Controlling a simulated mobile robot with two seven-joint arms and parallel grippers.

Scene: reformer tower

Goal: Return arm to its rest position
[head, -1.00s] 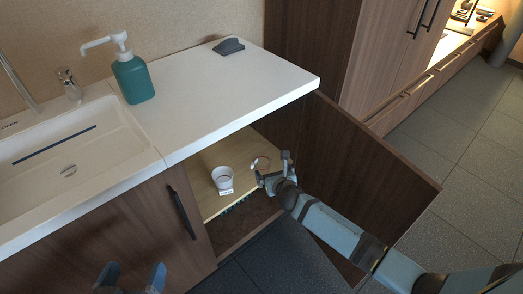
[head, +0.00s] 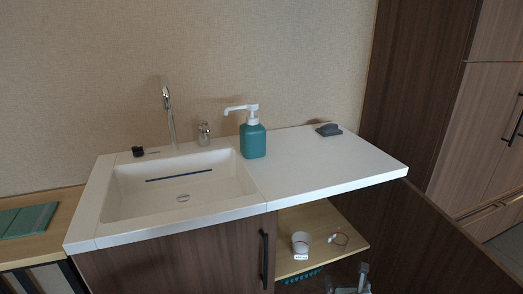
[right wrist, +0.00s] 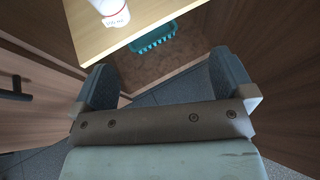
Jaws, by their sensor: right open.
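My right gripper (head: 348,280) is at the bottom edge of the head view, in front of the open cabinet and below its shelf. In the right wrist view its two fingers (right wrist: 165,85) are spread wide with nothing between them. A white cup with a label (head: 301,243) stands on the wooden shelf (head: 318,217), apart from the gripper; it also shows in the right wrist view (right wrist: 112,12). My left gripper is out of view.
The open cabinet door (head: 420,235) stands to the right of my right gripper. A white counter (head: 330,165) with a sink (head: 180,190) and a teal soap bottle (head: 253,140) is above. A thin ring-like item (head: 340,238) lies on the shelf. A teal basket (right wrist: 155,38) sits below it.

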